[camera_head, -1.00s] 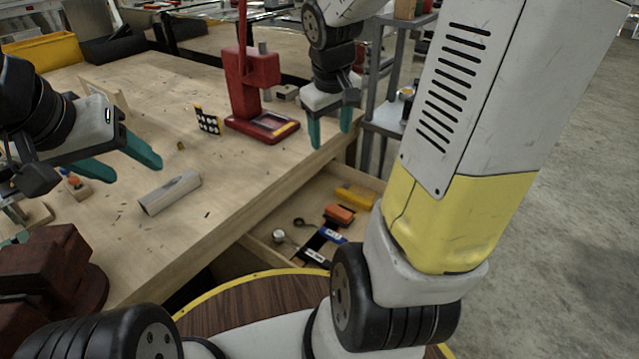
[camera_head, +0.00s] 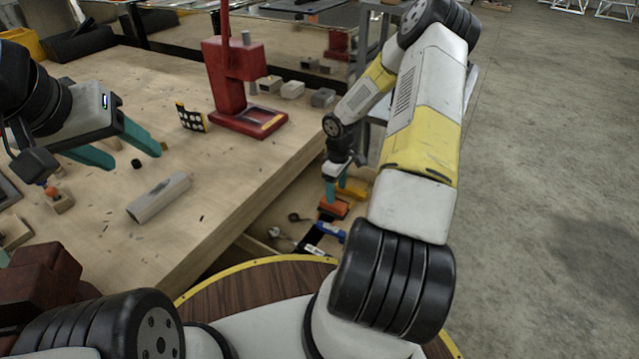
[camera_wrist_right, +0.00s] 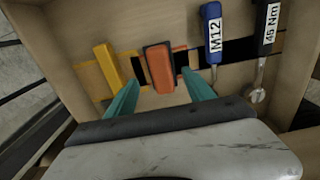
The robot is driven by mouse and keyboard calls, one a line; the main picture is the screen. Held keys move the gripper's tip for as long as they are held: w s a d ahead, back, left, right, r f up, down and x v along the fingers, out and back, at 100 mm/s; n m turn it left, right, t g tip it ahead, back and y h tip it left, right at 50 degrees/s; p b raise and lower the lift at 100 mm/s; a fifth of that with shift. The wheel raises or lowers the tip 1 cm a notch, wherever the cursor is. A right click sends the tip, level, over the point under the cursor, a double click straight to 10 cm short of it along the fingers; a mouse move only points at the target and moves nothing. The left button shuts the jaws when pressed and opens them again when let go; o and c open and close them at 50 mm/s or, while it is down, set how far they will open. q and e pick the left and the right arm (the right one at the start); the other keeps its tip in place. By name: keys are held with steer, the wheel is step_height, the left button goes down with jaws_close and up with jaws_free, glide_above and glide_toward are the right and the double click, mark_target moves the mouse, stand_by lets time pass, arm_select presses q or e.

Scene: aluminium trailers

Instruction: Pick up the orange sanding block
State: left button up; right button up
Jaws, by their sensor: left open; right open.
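The orange sanding block (camera_head: 333,208) lies in the open drawer; it also shows in the right wrist view (camera_wrist_right: 160,70), with a dark edge around it. My right gripper (camera_head: 335,188) is open above the drawer, its teal fingers pointing down close to the block. In the right wrist view my right gripper (camera_wrist_right: 162,92) has one fingertip on each side of the block's near end, and nothing is held. I cannot tell whether the fingers touch it. My left gripper (camera_head: 138,158) is open and empty over the workbench.
In the drawer, a yellow block (camera_wrist_right: 108,66) lies left of the orange one, and a blue M12 tool (camera_wrist_right: 212,38) and a black 45 Nm tool (camera_wrist_right: 264,45) lie right. Drawer walls (camera_wrist_right: 40,60) surround them. A red press (camera_head: 232,90) stands on the workbench (camera_head: 215,185).

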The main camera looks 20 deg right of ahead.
mark_target(333, 207)
steer(key=f, duration=0.6)
steer(key=shift+w+a+f, duration=0.25)
steer(key=shift+a+f, duration=0.05)
steer(key=shift+f, duration=0.05)
jaws_close()
